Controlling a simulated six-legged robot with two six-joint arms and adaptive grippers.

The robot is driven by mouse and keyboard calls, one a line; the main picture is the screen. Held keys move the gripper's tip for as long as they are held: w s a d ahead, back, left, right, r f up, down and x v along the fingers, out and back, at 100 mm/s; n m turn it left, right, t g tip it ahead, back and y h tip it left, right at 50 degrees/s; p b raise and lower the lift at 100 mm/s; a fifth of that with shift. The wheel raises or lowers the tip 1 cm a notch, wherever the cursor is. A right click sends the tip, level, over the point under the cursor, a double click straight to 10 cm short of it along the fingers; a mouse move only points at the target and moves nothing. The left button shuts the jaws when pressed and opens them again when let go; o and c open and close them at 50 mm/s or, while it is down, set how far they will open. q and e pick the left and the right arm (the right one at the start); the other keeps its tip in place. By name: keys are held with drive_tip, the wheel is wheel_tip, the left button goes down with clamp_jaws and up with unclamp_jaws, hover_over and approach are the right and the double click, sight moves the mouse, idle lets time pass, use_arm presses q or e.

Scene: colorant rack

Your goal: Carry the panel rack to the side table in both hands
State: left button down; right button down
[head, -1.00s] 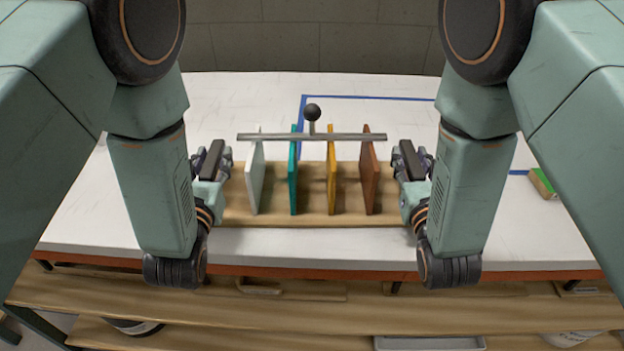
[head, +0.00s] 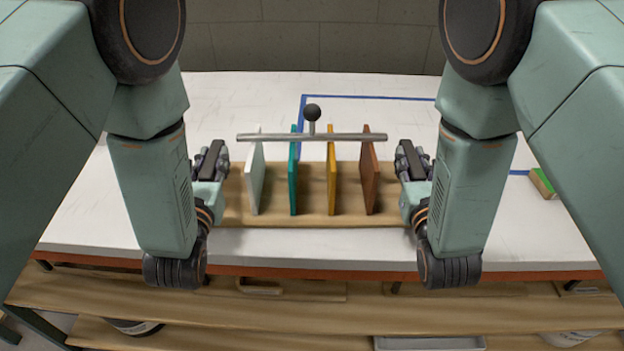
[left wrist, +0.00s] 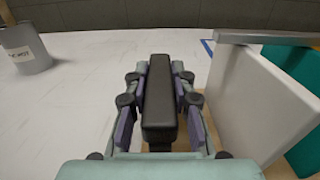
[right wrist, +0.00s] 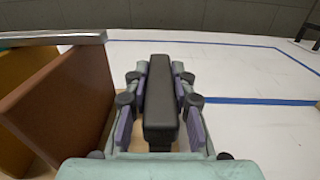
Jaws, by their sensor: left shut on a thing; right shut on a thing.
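The panel rack (head: 312,190) has a wooden base with upright white (head: 255,178), teal (head: 293,175), yellow (head: 332,175) and brown (head: 369,178) panels. It appears to stand on the white table, though a small gap would be hard to see. My left gripper (head: 211,160) is shut on the black handle (left wrist: 158,105) at the rack's left end, beside the white panel. My right gripper (head: 411,160) is shut on the black handle (right wrist: 159,105) at the right end, beside the brown panel. My wrists partly hide the base ends.
A metal bar (head: 270,137) with a black ball (head: 312,112) shows across the panel tops. Blue tape (head: 380,97) marks the table behind. A green-topped block (head: 542,183) lies at the right. A grey labelled container (left wrist: 27,48) shows in the left wrist view.

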use_arm(q)
drive_tip(key=shift+w+d+r, duration=0.1)
drive_tip(key=shift+w+r, duration=0.05)
drive_tip(key=shift+r, duration=0.1)
use_arm(e)
drive_tip(key=shift+a+r, duration=0.15)
